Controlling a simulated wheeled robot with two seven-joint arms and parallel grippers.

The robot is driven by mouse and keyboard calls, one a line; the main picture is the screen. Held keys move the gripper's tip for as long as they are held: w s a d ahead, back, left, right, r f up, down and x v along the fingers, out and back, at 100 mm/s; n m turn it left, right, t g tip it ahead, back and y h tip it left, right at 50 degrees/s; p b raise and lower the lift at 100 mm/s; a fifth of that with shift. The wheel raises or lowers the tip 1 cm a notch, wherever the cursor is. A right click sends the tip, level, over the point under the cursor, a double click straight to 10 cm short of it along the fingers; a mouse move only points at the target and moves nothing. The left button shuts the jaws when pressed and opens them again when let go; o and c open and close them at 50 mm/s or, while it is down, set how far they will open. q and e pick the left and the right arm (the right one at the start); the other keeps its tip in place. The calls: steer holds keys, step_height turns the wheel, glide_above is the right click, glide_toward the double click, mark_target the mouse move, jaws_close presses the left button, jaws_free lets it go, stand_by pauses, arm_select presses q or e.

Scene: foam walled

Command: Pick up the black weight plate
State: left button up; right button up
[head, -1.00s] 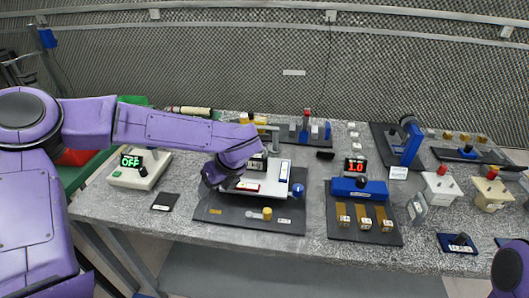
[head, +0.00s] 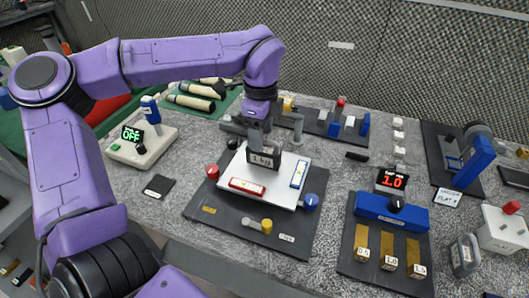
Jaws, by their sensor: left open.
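The black weight plate (head: 264,158), a dark block with a "1 kg" label, stands upright on a white tilting platform (head: 282,190) on a dark base board. My left gripper (head: 259,141) points down from above, right at the top of the plate. Its jaws are open; whether the fingers straddle or touch the plate is too small to tell. The plate's upper edge is partly hidden by the gripper. My right gripper is not in view.
Grey pipe fittings (head: 293,123) stand close behind the gripper.

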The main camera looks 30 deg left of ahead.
mark_target(264, 149)
arm_select(q)
steer(key=f, duration=0.3)
steer(key=f+p, duration=0.1)
steer(key=shift+d+f, duration=0.25)
steer(key=shift+d, duration=0.15)
steer(key=shift+a+f, duration=0.1)
steer(key=shift+f, duration=0.4)
jaws_close()
steer(key=shift+r, duration=0.15)
stand_by(0.3)
